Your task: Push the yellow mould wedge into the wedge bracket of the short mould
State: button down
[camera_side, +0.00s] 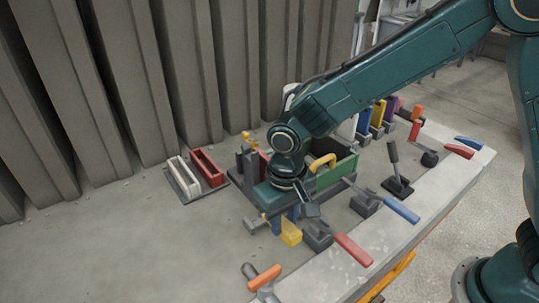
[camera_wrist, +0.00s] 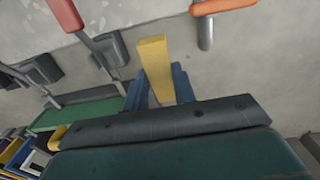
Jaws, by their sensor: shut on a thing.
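The yellow mould wedge (camera_side: 291,233) sits at the front of the mould, below my wrist. It also shows in the wrist view (camera_wrist: 155,62), sticking out past my fingers. My gripper (camera_side: 283,219) has blue fingers, one on each side of the wedge, and is shut on it; in the wrist view the fingers (camera_wrist: 159,90) flank its near part. A green mould box (camera_side: 340,172) with a yellow handle stands behind and to the right of my gripper. I cannot make out the wedge bracket; my wrist and arm cover much of the mould.
A red-handled clamp (camera_side: 352,250) lies close right of the wedge, and an orange-handled tool (camera_side: 264,278) lies in front. A blue-handled clamp (camera_side: 401,211) and a black lever (camera_side: 396,180) stand further right. A red and a white block (camera_side: 207,167) sit at left. The left floor is clear.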

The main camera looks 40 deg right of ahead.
jog(key=shift+w+d+f, duration=0.1)
jog(key=shift+w+f, duration=0.3)
jog(key=shift+f, duration=0.2)
jog(key=shift+w+d+f, duration=0.1)
jog(key=shift+w+f, duration=0.25)
jog(key=shift+f, duration=0.2)
jog(key=shift+f, duration=0.1)
jog(key=shift+f, duration=3.1)
jog(key=shift+f, duration=0.15)
jog(key=shift+w, duration=1.6)
jog(key=c, duration=1.1)
grip_release()
jog(key=shift+w, duration=0.1)
jog(key=shift+o, duration=0.2)
